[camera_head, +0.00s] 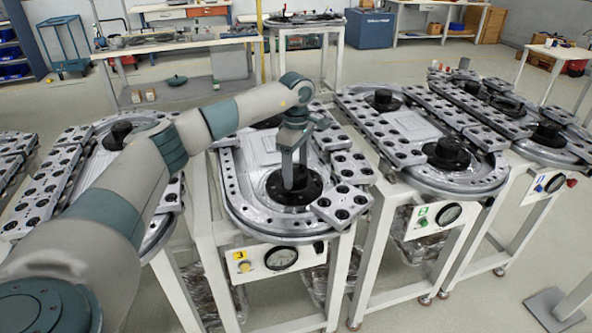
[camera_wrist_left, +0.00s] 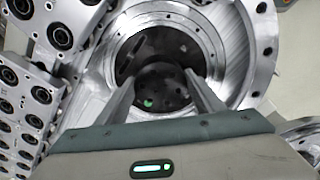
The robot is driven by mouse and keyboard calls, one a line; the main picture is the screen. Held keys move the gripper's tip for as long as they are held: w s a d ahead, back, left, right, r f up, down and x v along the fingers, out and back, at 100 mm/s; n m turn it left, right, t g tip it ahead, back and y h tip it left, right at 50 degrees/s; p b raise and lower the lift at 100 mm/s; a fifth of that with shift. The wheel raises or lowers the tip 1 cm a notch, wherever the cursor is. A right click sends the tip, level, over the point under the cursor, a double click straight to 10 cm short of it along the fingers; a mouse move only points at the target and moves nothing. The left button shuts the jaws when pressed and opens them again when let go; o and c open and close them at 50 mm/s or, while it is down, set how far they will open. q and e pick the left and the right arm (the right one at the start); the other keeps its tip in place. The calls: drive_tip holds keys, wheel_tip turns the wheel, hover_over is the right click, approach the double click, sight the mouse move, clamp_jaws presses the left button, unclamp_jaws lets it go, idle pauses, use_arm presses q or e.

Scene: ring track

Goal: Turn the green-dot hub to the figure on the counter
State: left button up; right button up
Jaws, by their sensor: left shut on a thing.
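The green-dot hub (camera_wrist_left: 165,87) is a dark round piece with small holes, inside a metal ring; its green dot (camera_wrist_left: 148,103) shows at the lower left of the hub in the wrist view. In the head view the same hub (camera_head: 276,190) is black, on the near end of the middle ring track. My left gripper (camera_head: 293,184) points down and is shut on the hub, its fingers at either side. A yellow plate with a dark figure that looks like 3 (camera_head: 240,255) and a round dial (camera_head: 281,258) sit on that track's front. My right gripper is out of view.
Similar ring tracks with black hubs stand left and right, one with a green-marked plate (camera_head: 423,216) and a round dial (camera_head: 450,214). Grey blocks with dark round sockets (camera_head: 343,201) lie near the hub. Floor shows between the stands.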

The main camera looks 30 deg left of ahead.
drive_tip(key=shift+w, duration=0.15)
use_arm(q)
drive_tip(key=n, duration=0.2)
drive_tip(key=shift+w+n, duration=0.1)
drive_tip(key=shift+n, duration=0.3)
drive_tip(key=n, duration=0.2)
drive_tip(key=shift+n+b, duration=0.3)
drive_tip(key=shift+b, duration=0.05)
drive_tip(key=n, duration=0.2)
drive_tip(key=shift+w+a+n, duration=0.1)
drive_tip(key=shift+n, duration=0.3)
drive_tip(key=n, duration=0.4)
drive_tip(key=shift+a+r, duration=0.1)
drive_tip(key=n, duration=0.3)
drive_tip(key=shift+w+a+n, duration=0.1)
drive_tip(key=shift+n, duration=1.1)
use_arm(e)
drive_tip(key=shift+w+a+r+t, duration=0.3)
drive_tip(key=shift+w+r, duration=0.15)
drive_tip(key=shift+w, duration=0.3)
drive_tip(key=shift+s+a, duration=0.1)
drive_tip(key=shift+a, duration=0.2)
